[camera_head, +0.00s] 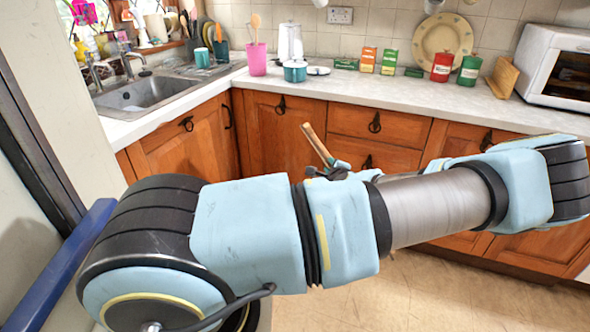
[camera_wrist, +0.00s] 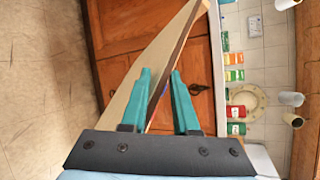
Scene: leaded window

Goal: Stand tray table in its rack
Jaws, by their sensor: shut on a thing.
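The tray table (camera_wrist: 152,68) is a pale wooden panel with a darker brown edge. In the wrist view it runs between the teal fingers of my gripper (camera_wrist: 159,72) and slants up past their tips. My gripper is shut on it. In the head view only a narrow wooden end of the tray table (camera_head: 316,144) shows above my arm, tilted, in front of the cabinets. A little of my gripper (camera_head: 342,166) shows beside it; my arm hides the rest. I cannot make out the rack in either view.
Wooden cabinets (camera_head: 378,124) stand behind my arm under a pale counter (camera_head: 365,88) with a sink (camera_head: 145,93), canisters and a white oven (camera_head: 560,65). A blue bar (camera_head: 62,262) lies close by my arm at left. Bare floor (camera_head: 400,290) is open in front.

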